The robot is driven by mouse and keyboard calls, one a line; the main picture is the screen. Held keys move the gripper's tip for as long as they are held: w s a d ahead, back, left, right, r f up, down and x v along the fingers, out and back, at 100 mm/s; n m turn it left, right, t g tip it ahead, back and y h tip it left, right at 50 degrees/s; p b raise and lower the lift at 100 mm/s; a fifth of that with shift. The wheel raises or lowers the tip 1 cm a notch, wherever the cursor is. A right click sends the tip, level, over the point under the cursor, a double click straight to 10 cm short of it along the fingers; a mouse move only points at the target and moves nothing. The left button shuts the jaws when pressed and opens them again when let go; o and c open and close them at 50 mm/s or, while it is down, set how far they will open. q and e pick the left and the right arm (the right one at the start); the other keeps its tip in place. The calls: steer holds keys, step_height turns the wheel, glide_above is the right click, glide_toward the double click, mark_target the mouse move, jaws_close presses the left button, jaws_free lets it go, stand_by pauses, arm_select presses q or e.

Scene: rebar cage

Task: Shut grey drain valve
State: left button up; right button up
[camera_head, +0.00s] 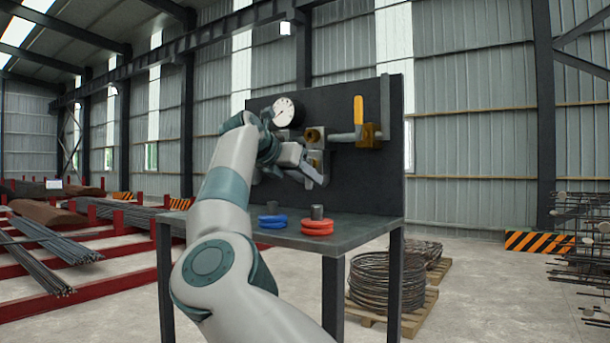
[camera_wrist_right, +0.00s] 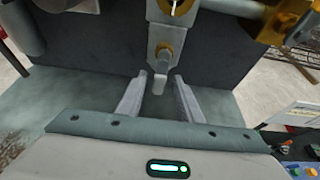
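In the head view my right gripper (camera_head: 321,172) is in front of the dark panel, below the brass fittings (camera_head: 314,136), and the arm and gripper hide most of the drain valve. My left gripper is not in view.
The dark panel (camera_head: 360,185) stands on a workbench (camera_head: 350,229). A pressure gauge (camera_head: 284,111) and a yellow-handled valve (camera_head: 359,110) are on it. Blue rings (camera_head: 273,221) and red rings (camera_head: 317,227) lie on the bench. Wire coils (camera_head: 378,283) sit on a pallet at right.

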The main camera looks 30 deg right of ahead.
jaws_close()
steer(key=shift+w+a+t, duration=0.1)
steer(key=shift+t, duration=0.2)
steer(key=shift+w+a+r+m+t+b, duration=0.2)
steer(key=shift+w+r+m+t+b, duration=0.3)
steer(key=shift+m+t+b, duration=1.2)
steer(key=shift+w+a+r+m+t+b, duration=0.15)
steer(key=shift+w+r+m+t+b, duration=0.45)
steer(key=shift+m, duration=2.15)
steer(key=shift+w+a+r+m+t+b, duration=0.35)
steer(key=shift+m+t+b, duration=0.75)
steer(key=shift+m, duration=1.15)
steer(key=shift+d+r, duration=0.15)
